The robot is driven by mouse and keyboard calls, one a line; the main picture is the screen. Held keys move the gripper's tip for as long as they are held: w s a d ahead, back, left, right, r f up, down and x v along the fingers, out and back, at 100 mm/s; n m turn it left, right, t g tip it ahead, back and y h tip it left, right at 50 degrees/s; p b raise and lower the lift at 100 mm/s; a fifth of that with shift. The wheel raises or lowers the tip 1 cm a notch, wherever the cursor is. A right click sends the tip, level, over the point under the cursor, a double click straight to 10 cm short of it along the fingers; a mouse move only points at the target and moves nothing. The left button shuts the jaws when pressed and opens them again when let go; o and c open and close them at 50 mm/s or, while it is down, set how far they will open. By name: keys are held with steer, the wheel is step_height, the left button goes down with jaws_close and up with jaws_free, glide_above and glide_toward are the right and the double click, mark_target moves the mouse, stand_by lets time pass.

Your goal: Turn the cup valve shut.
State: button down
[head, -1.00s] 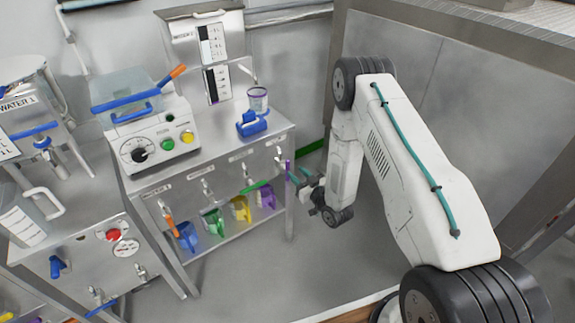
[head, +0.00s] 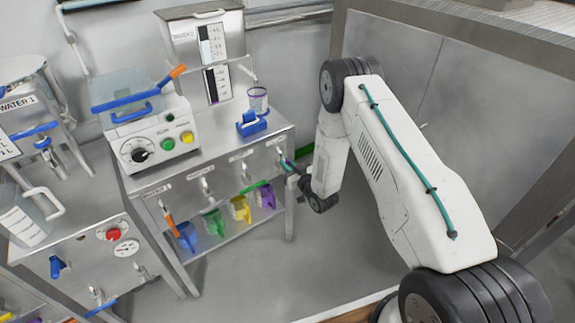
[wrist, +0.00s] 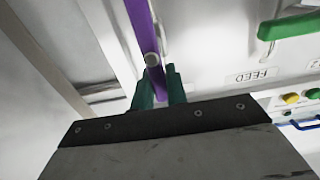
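The purple valve handle (wrist: 145,30) is a long flat bar with a round grey bolt (wrist: 152,58) near its lower end in the wrist view. In the head view the handle (head: 286,161) is at the right end of the valve row, partly hidden by my gripper (head: 292,167). In the wrist view my gripper (wrist: 160,88) has its green fingertips close on either side of the bar's lower end, with little gap. It looks shut on the bar. The label above this valve is too small to read in the head view.
A green valve handle (wrist: 290,25) beside it has a FEED label (wrist: 254,75). Coloured jugs, including a purple one (head: 266,195), hang or stand below the valves. A clear cup (head: 257,99) on a blue holder (head: 252,123) stands on top. A metal cabinet (head: 440,75) is at right.

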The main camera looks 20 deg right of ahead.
steer(key=shift+d+m, duration=0.1)
steer(key=shift+m, duration=0.2)
steer(key=d+f+m, duration=0.1)
steer(key=m, duration=0.4)
steer(key=d+f+m, duration=0.1)
steer(key=m, duration=0.5)
steer(key=w+d+f+m, duration=0.1)
steer(key=m, duration=0.5)
steer(key=shift+f, duration=0.15)
steer(key=shift+m, duration=0.3)
steer(key=shift+f, duration=0.1)
steer(key=c, duration=1.4)
jaws_free()
